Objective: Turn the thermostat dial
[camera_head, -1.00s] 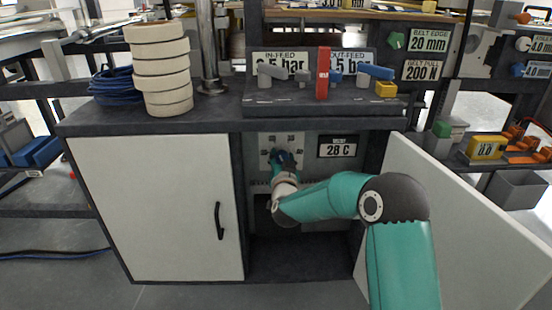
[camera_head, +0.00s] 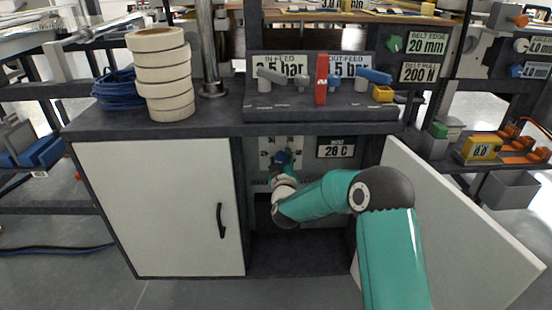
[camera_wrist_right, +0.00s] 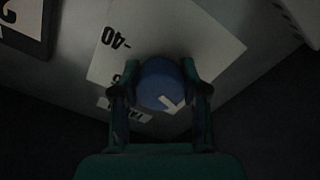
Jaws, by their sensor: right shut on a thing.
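The thermostat dial is a round blue knob with a white pointer mark, seen in the right wrist view (camera_wrist_right: 158,86) between the two fingers. Its white scale plate (camera_wrist_right: 212,42) behind it carries dark numbers, with "40" readable. My right gripper (camera_wrist_right: 160,92) is shut on the dial. In the head view the right gripper (camera_head: 281,160) reaches into the open cabinet at the plate, and the hand mostly hides the dial. A display (camera_head: 336,147) right of the plate appears to read 20 C. My left gripper is not in view.
The open cabinet door (camera_head: 455,220) stands to the right of my right arm. The closed door (camera_head: 160,210) is on the left. The counter above holds a stack of tape rolls (camera_head: 162,75) and a valve panel with a red lever (camera_head: 321,80).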

